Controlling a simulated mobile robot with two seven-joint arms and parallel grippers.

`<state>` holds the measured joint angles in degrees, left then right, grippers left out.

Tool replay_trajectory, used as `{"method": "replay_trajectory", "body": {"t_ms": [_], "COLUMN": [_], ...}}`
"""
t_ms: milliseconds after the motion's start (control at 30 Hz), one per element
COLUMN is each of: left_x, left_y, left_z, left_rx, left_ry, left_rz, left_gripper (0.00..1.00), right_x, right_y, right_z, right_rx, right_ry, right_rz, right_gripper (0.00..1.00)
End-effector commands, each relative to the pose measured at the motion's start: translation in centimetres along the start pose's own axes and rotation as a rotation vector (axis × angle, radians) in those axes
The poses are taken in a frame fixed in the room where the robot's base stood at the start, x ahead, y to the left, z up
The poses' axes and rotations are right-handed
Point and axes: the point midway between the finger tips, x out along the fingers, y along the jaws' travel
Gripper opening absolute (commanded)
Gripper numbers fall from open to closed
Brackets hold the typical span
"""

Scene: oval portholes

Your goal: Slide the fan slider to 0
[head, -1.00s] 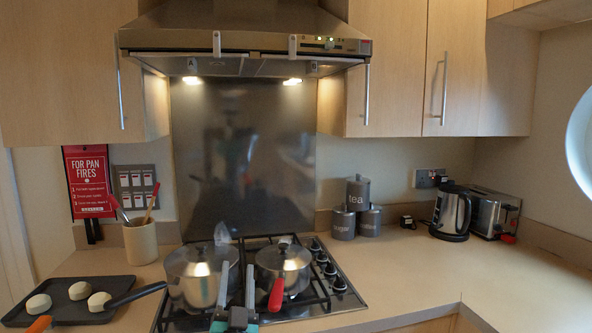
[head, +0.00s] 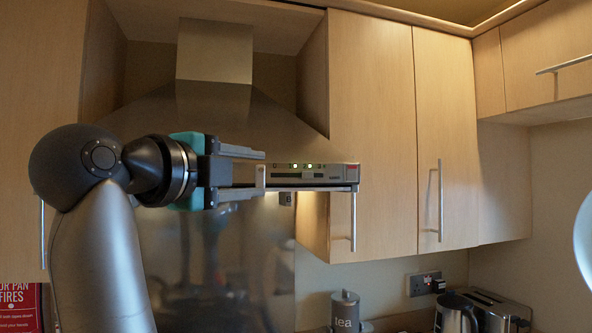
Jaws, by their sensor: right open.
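The cooker hood's control panel (head: 315,172) is on its front edge, right of centre, with lit lights and small marks along its top. The fan slider (head: 311,175) appears as a small dark knob in the panel's slot. Its exact setting is too small to read. My right gripper (head: 262,172) is open, just left of the panel, its fingers pointing right. Nothing shows between its fingers. It covers the left part of the hood's front edge. I cannot tell whether it touches the hood. My left gripper is out of view.
Wooden cupboards (head: 370,130) stand right of the hood, with a vertical handle (head: 353,222) below the panel's right end. The tea canister (head: 345,312), kettle (head: 457,312) and toaster (head: 497,308) are low on the right. The hob is out of view.

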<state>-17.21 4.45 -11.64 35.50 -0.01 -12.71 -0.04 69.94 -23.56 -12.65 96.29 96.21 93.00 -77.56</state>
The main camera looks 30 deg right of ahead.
Motion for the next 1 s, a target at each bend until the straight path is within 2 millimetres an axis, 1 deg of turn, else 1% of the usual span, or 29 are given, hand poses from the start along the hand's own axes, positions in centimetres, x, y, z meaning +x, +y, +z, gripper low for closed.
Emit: {"method": "replay_trajectory", "body": {"t_ms": [133,400,500,600,700,800,1000], "left_x": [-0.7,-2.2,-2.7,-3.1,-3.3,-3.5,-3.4], "left_y": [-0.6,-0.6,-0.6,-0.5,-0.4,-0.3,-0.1], "left_z": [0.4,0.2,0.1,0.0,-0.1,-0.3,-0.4], "left_rx": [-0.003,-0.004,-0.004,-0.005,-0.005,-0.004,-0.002], "left_ry": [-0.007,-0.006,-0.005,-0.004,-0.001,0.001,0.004], "left_rz": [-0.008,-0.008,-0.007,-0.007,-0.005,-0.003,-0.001], "left_gripper": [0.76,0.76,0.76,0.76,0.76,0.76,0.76], "right_x": [2.7,8.6,10.5,12.0,13.0,13.6,13.8], "right_y": [0.0,-0.2,-0.2,-0.1,-0.1,0.0,0.1], "right_z": [0.0,-0.1,-0.1,-0.1,-0.1,-0.1,-0.1], "right_rx": [0.0,-0.003,-0.003,-0.003,-0.002,-0.001,0.0], "right_ry": [0.003,0.008,0.008,0.007,0.006,0.004,0.003], "right_rz": [0.003,-0.002,-0.003,-0.002,-0.002,-0.002,-0.002], "right_gripper": [0.5,0.5,0.5,0.5,0.5,0.5,0.5]}}
